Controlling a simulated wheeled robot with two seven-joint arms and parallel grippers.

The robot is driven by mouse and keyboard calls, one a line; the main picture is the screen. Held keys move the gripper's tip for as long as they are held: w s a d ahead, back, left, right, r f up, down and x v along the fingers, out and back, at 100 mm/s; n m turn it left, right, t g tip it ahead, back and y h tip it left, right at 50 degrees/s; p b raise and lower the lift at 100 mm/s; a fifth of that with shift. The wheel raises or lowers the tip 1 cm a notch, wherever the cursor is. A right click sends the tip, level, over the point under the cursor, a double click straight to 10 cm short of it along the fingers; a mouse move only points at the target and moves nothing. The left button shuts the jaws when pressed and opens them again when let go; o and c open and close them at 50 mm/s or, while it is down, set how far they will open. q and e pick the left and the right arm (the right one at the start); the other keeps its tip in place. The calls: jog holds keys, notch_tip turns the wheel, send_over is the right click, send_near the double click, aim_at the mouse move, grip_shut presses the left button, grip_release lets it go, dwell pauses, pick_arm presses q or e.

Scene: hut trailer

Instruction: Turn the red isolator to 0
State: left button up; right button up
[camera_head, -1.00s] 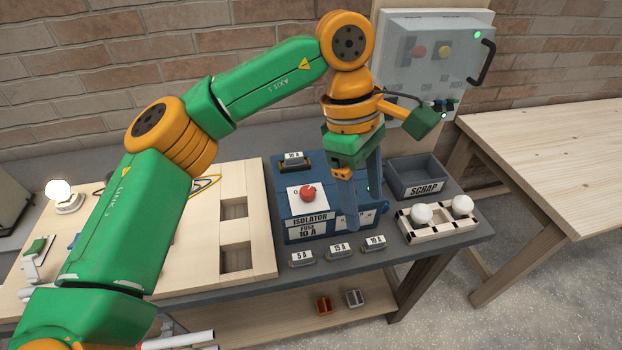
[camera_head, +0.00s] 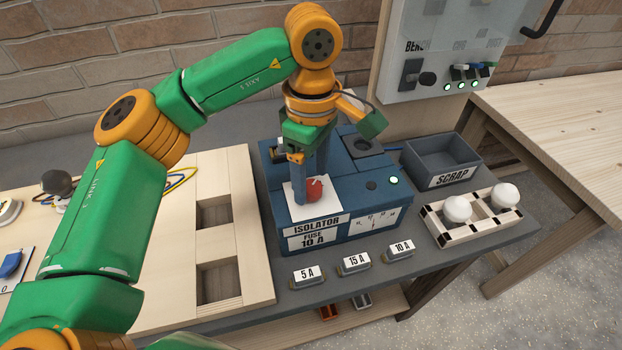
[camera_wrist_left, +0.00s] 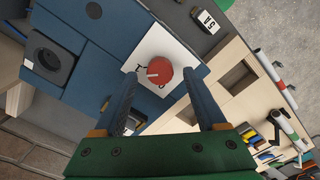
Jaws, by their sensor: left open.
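The red isolator knob (camera_head: 315,190) sits on a white square plate (camera_head: 298,207) on top of the blue fuse box (camera_head: 345,229). In the left wrist view the round red knob (camera_wrist_left: 160,71) has a white pointer line towards the left, near a small mark that I cannot read surely. My left gripper (camera_head: 309,190) is open and points down at the knob; its fingers partly cover it in the head view. In the left wrist view the gripper's fingers (camera_wrist_left: 163,95) are spread, with the knob beyond the gap. I cannot tell if they touch it. My right gripper is not in view.
Fuses marked 5 A (camera_head: 307,277), 15 A (camera_head: 354,263) and 10 A (camera_head: 398,250) lie before the box. A scrap bin (camera_head: 470,175) and a rack (camera_head: 432,213) with white bulbs stand to the right. A green light (camera_head: 394,180) glows on the box.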

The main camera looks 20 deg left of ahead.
pick_arm(q)
jog(key=shift+f, duration=0.7)
jog(key=c, duration=0.3)
grip_shut()
